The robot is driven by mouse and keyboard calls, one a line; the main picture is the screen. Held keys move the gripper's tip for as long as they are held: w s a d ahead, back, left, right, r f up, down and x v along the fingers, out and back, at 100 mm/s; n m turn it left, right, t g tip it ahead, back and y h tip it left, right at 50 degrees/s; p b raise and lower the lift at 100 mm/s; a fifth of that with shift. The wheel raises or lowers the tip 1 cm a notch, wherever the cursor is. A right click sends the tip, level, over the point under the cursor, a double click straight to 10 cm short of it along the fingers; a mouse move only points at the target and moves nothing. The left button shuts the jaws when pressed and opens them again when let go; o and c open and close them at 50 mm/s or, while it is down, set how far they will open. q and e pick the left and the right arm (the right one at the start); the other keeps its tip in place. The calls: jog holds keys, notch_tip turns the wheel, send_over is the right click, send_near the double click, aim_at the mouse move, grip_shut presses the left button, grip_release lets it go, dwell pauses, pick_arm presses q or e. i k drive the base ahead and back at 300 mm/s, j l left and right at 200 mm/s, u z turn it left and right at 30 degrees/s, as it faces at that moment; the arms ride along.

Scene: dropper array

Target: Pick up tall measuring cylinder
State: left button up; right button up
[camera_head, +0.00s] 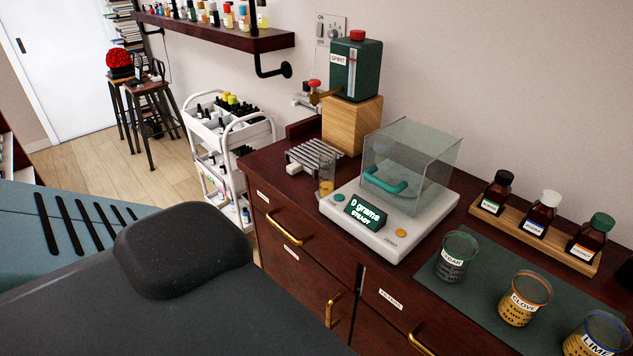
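A clear, upright measuring cylinder (326,174) with a faint amber tint stands on the dark red wooden counter (270,178), near its front edge. It is just left of the white weighing scale (395,235) and in front of a slatted metal rack (312,154). Its base is close to the scale's left corner; I cannot tell if they touch. Three glass beakers with printed labels stand at the right: cedar (454,262), clove (524,300) and lime (594,338). Neither of my grippers is in view.
The scale has a clear cover (415,155) with a teal handle and reads 0 grams. A green spirit dispenser (356,68) sits on a wooden block (352,125) behind. Three bottles stand in a wooden holder (550,240). A white cart (230,135) is beyond the counter's left end.

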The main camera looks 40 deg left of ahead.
aim_at(327, 157)
jog(key=u, duration=1.4)
